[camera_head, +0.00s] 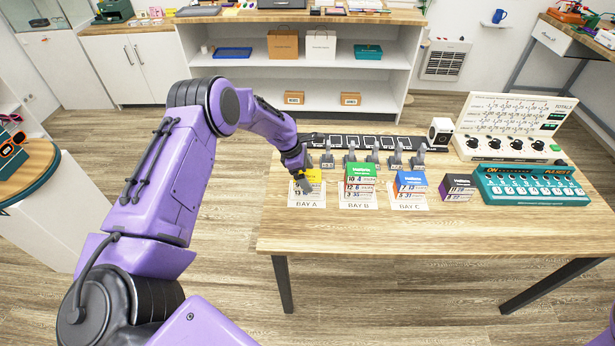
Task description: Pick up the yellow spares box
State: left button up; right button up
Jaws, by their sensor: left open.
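The yellow spares box (314,176) stands at the left of the table, on the card marked BAY A. It is partly hidden by my left gripper (303,180), which reaches down over it from the left and back. The gripper is open, with its fingers at the box. I cannot tell whether they touch it. A green box (360,173) stands on BAY B and a blue box (410,181) on BAY C. A dark purple box (458,184) stands to their right. My right gripper is not in view.
A row of grey clamp-like stands (372,156) is behind the boxes. A teal device (532,186) and a cream panel with dials (510,127) fill the table's right side. The front of the wooden table (420,235) is clear.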

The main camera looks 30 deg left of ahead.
pick_arm(q)
jog(key=shift+w+f, duration=0.15)
jog(key=shift+f, duration=0.35)
jog(key=shift+f, duration=0.2)
jog(key=shift+c, duration=0.3)
jog(key=c, duration=1)
jog(key=shift+c, duration=0.2)
